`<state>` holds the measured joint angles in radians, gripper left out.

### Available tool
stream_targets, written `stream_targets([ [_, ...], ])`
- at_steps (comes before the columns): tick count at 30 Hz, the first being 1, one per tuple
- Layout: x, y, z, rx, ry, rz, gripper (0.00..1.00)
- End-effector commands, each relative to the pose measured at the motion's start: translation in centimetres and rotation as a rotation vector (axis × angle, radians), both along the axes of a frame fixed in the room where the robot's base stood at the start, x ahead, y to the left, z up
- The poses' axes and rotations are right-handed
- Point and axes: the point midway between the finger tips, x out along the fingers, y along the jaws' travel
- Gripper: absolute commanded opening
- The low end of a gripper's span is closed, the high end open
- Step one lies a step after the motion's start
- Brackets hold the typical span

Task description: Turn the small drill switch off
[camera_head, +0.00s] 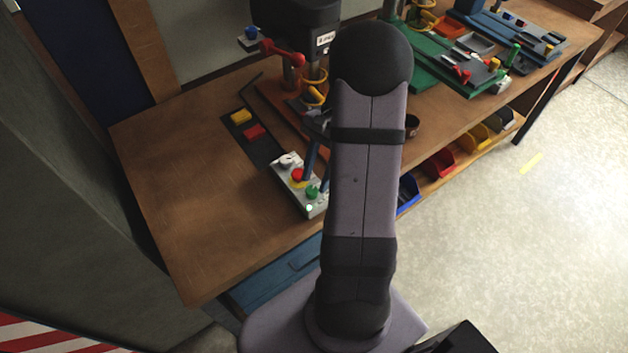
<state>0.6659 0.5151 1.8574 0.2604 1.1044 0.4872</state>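A small light-grey control box (281,176) lies on the wooden bench near its front edge, left of my arm. It carries a pale knob (287,160), a red button (298,175) on a yellow base and a green button (312,192). A small light (309,208) at its near end glows green. The black drill press (292,18) with a red handle (280,53) stands behind it. My gripper (314,172) is mostly hidden behind my arm; dark slender parts, seemingly its fingers, point down close to the red and green buttons. Contact and finger opening are unclear.
A dark mat (251,135) with a yellow block (241,117) and a red block (254,132) lies left of the drill base. The bench's left part (170,170) is clear. Green and blue tool stations stand at the back right. Coloured bins (440,163) sit below.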

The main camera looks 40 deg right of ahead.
Motion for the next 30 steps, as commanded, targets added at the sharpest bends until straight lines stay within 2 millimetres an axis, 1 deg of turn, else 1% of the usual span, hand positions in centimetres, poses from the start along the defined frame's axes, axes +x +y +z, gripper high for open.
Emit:
stream_targets([
  [3,-0.2,0.6,-1.2,0.001,0.002,0.001,0.33],
  [9,-0.3,1.0,-2.4,0.0,0.001,0.001,0.33],
  [18,-0.3,1.1,-2.6,-0.001,-0.001,0.001,0.33],
  [20,-0.3,1.1,-2.6,-0.001,-0.001,0.001,0.19],
  [21,-0.3,1.0,-2.6,-0.001,-0.001,0.001,0.09],
  [22,-0.3,1.0,-2.6,-0.001,-0.001,0.001,0.04],
  [30,-0.3,1.0,-2.5,-0.001,-0.001,-0.014,0.04],
])
